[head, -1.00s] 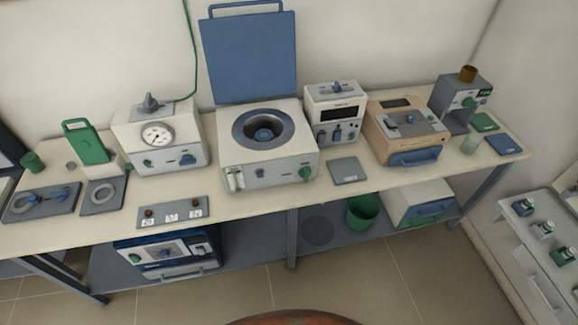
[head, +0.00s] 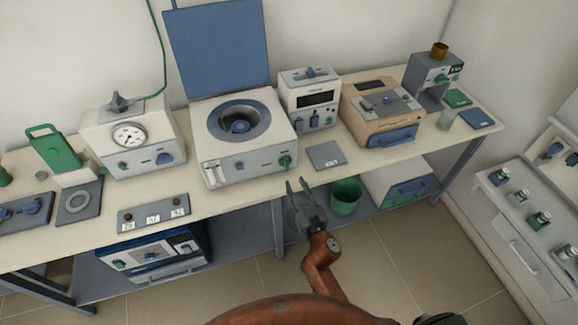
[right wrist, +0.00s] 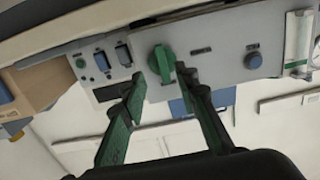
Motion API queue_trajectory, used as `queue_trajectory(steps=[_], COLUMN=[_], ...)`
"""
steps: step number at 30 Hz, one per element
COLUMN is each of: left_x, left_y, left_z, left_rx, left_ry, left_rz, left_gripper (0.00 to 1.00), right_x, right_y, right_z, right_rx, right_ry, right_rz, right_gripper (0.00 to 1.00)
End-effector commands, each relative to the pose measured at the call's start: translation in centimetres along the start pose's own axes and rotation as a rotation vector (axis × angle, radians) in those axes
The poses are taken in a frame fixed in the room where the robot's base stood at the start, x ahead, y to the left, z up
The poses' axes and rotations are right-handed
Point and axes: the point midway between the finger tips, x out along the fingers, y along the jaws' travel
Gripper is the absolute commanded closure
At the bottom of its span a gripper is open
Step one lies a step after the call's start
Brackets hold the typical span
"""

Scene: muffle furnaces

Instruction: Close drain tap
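A white centrifuge-like unit (head: 225,178) with its blue lid raised stands mid-bench. A green tap-like knob (head: 285,161) is at the right of its front, and white upright fittings (head: 212,173) are at the left. I cannot tell by any label which is the drain tap. My right gripper (head: 297,184) is open and empty, just below and in front of the green knob. In the right wrist view, which looks upside down, the green knob (right wrist: 163,63) is beyond the gap between the parted green-padded fingertips (right wrist: 168,90), apart from them. My left gripper is out of view.
A grey pad (head: 325,156) lies on the bench right of the unit. A display box (head: 310,100) and a beige box (head: 382,112) stand farther right. Below the bench are a green bin (head: 346,196) and a blue-and-white device (head: 150,252). The floor in front is clear.

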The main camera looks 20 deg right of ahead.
Motion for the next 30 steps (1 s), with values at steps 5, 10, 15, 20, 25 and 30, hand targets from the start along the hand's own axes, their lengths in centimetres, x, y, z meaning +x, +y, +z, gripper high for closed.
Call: queue_trajectory(steps=[5, 10, 15, 20, 25, 30], left_x=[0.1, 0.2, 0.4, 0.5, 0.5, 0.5], left_y=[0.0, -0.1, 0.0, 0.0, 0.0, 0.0], left_z=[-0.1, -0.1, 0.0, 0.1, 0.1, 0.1], left_rx=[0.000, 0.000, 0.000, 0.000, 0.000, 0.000], left_ry=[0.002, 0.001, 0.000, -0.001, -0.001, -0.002], left_rz=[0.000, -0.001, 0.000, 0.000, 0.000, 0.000], left_gripper=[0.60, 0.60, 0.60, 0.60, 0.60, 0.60], right_x=[0.6, 3.1, 5.8, 7.2, 7.7, 7.7], right_y=[-0.2, -0.3, -0.2, -0.2, -0.2, -0.2], right_z=[-2.9, -3.0, -3.0, -3.0, -3.0, -3.0], right_rx=[0.007, 0.004, 0.006, 0.006, 0.006, 0.007], right_ry=[0.049, 0.049, 0.048, 0.047, 0.046, 0.046], right_rz=[0.000, -0.001, 0.000, 0.001, 0.001, 0.001], right_gripper=[0.72, 0.72, 0.72, 0.72, 0.72, 0.72])
